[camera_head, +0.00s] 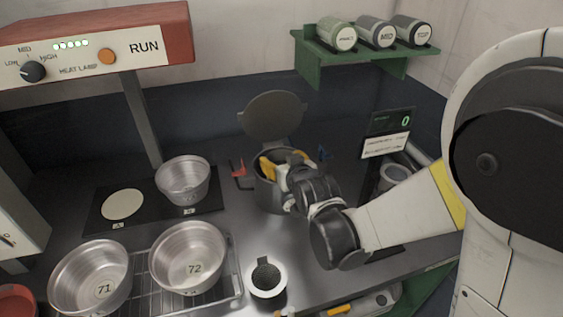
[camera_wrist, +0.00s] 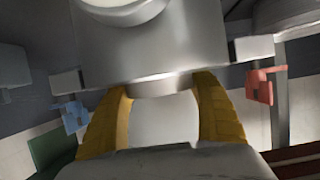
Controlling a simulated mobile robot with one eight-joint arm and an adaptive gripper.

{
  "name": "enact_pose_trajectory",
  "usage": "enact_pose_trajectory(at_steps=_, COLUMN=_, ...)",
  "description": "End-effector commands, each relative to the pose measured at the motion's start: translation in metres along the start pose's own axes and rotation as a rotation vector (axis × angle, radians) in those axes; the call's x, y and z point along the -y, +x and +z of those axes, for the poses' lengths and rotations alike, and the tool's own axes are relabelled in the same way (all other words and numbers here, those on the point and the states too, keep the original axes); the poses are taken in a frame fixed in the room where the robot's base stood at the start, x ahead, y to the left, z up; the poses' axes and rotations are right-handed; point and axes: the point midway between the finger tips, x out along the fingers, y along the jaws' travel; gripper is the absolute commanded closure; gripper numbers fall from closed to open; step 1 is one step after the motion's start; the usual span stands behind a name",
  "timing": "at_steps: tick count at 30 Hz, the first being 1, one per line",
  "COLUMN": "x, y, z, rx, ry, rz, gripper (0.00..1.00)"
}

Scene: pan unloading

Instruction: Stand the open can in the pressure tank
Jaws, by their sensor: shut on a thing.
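The pressure tank (camera_head: 268,194) is a dark grey pot on the counter, with its round lid (camera_head: 273,117) swung up behind it. My gripper (camera_head: 280,163) is at the tank's mouth, its yellow fingers partly inside the opening. In the wrist view, the yellow fingers (camera_wrist: 165,115) are closed on either side of a pale, smooth cylinder, which I take to be the open can (camera_wrist: 165,125). The can's lower end and the tank floor are hidden, so I cannot tell whether it touches the bottom. A red clamp (camera_head: 238,170) and a blue clamp (camera_head: 323,153) flank the tank.
Pans 71 (camera_head: 91,278) and 72 (camera_head: 188,259) sit on a wire rack at front left. Another pan (camera_head: 183,180) stands on a dark mat. A white cup with a dark mesh piece (camera_head: 267,279) is in front. A green shelf (camera_head: 366,62) holds labelled cans.

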Motion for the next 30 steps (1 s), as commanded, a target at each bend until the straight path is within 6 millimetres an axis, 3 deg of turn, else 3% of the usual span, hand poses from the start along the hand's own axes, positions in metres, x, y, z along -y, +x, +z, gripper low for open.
enact_pose_trajectory(at_steps=21, x=0.000, y=0.004, z=0.010, rx=-0.001, ry=0.000, rz=0.000, gripper=0.71)
enact_pose_trajectory(at_steps=22, x=0.000, y=0.004, z=0.010, rx=0.000, ry=0.000, rz=0.000, gripper=0.27)
enact_pose_trajectory(at_steps=23, x=0.000, y=0.004, z=0.010, rx=0.000, ry=0.000, rz=0.000, gripper=0.19)
enact_pose_trajectory(at_steps=30, x=0.000, y=0.004, z=0.010, rx=0.000, ry=0.000, rz=0.000, gripper=0.19)
